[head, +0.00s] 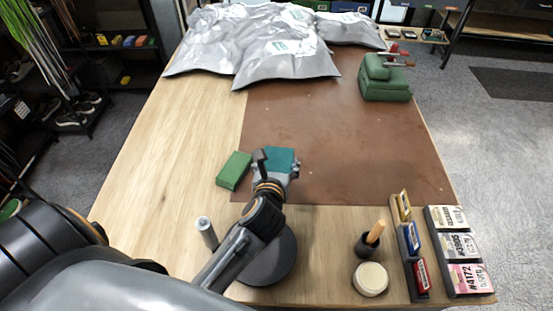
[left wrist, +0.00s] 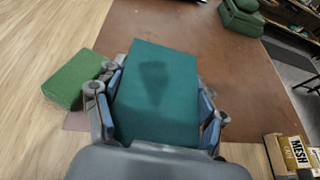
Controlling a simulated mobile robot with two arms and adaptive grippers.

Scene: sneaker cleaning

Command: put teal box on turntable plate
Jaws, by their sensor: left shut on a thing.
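The teal box (head: 281,159) is at the near left corner of the brown mat, beyond the turntable plate. My left gripper (head: 273,170) is shut on it, with the box between its fingers. In the left wrist view the teal box (left wrist: 158,90) fills the space between both fingers. I cannot tell whether the box touches the mat. The dark round turntable plate (head: 268,264) lies at the near edge of the table, partly hidden under my left arm. My right gripper does not show.
A green box (head: 234,170) lies just left of the gripper. A grey cylinder (head: 206,232) stands left of the plate. A brush in a holder (head: 369,240), a round tin (head: 370,279) and card racks (head: 459,250) stand to the right. Silver bags (head: 270,45) lie at the back.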

